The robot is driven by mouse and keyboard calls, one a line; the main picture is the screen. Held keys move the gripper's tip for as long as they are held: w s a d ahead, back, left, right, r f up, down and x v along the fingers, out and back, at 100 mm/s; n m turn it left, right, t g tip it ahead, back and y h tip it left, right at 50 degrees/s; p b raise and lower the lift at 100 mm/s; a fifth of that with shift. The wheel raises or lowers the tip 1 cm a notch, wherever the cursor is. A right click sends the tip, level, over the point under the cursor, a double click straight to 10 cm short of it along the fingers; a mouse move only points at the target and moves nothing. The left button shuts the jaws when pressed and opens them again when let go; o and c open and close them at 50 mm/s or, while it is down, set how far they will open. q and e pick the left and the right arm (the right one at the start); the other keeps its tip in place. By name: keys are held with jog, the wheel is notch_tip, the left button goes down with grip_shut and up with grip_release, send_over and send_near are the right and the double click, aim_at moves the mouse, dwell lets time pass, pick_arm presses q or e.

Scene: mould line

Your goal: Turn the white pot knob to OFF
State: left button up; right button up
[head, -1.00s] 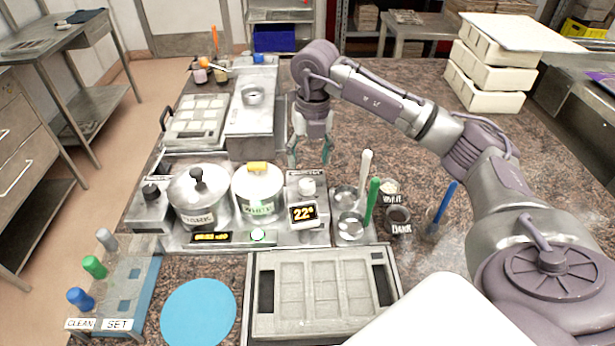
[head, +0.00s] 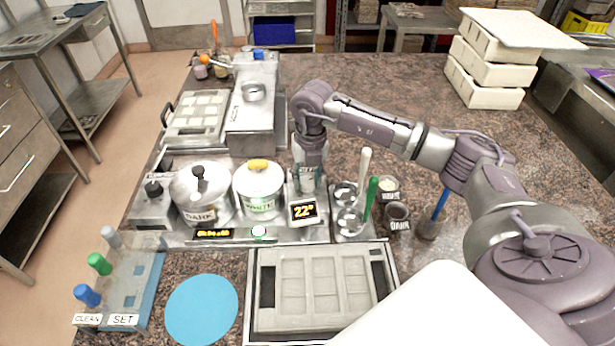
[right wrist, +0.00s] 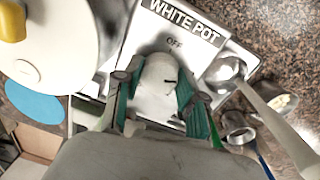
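The white pot knob (right wrist: 156,82) is a pale round knob on a metal panel marked WHITE POT, with an OFF label (right wrist: 175,43) beyond it. A short dark mark shows on the knob's right side, not toward OFF. My right gripper (head: 307,186) is lowered over the knob; in the right wrist view its teal fingers (right wrist: 157,92) stand open on either side of the knob. Whether they touch it is unclear. In the head view the gripper hides most of the knob. The white pot (head: 258,190) with a yellow lid handle stands just left. My left gripper is not in view.
A display reading 22° (head: 303,212) sits in front of the knob. The dark pot (head: 201,196) stands further left. Metal cups with a white and a green-handled tool (head: 371,199) are close on the right. A mould tray (head: 322,290) lies in front.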

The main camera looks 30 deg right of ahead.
jog(key=c, duration=0.5)
jog(key=n+b, duration=0.3)
jog(key=n, duration=0.1)
jog(key=shift+f, duration=0.15)
jog(key=n+b, duration=0.3)
jog(key=n, duration=0.2)
jog(key=shift+w+n+b, duration=0.1)
jog(key=shift+n+b, duration=0.2)
jog(key=shift+b, duration=0.05)
jog(key=n+b, duration=0.2)
jog(key=n, duration=0.2)
jog(key=shift+r+g, duration=0.2)
jog(key=shift+g, duration=0.1)
jog(key=shift+n, duration=0.3)
jog(key=o, duration=1.1)
